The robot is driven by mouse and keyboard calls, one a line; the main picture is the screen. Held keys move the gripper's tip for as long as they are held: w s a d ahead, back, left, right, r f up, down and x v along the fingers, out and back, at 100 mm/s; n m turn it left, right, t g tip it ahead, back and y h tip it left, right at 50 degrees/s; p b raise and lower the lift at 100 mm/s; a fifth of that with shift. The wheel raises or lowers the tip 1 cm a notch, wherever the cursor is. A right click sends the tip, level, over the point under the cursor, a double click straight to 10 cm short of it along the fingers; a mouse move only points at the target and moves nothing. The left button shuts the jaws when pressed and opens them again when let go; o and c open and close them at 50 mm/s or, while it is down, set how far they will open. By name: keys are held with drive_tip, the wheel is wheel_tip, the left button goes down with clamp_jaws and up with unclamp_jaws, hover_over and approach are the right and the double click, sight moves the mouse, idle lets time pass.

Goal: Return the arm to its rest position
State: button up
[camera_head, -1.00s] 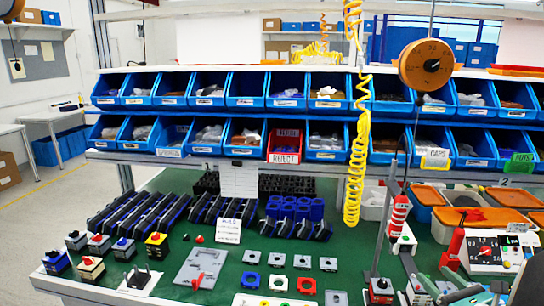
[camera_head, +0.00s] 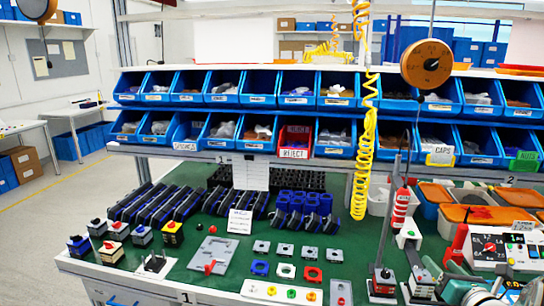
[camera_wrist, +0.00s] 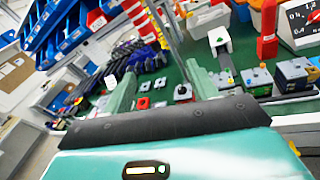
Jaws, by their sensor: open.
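In the wrist view my gripper (camera_wrist: 163,88) is open, its two pale green fingers apart with nothing held between them. It is tilted over the scene, with the green bench and its parts beyond the fingertips. In the head view a pale green part of my arm shows low at the right edge, partly cut off.
The green bench (camera_head: 225,242) carries small square plates, dark racks and a white sign. Rows of blue bins (camera_head: 250,87) and a red reject bin (camera_head: 293,142) stand behind. A yellow coiled hose (camera_head: 363,160) hangs down. Orange-lidded boxes and a meter panel (camera_head: 500,247) crowd the right.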

drive_tip(key=a+r+m+g+h, duration=0.5)
drive_tip(key=a+m, duration=0.6)
drive_tip(key=m, duration=0.7)
drive_tip(key=s+a+f+m+g+y, duration=0.2)
drive_tip(key=s+a+m+g+y, duration=0.3)
drive_tip(key=s+a+m, duration=0.9)
drive_tip(key=s+a+g, duration=0.1)
drive_tip(key=s+a, duration=0.1)
drive_tip(key=a, duration=0.3)
drive_tip(key=shift+s+a+y, duration=0.3)
drive_tip(key=shift+s, duration=0.1)
drive_tip(key=shift+c, duration=0.2)
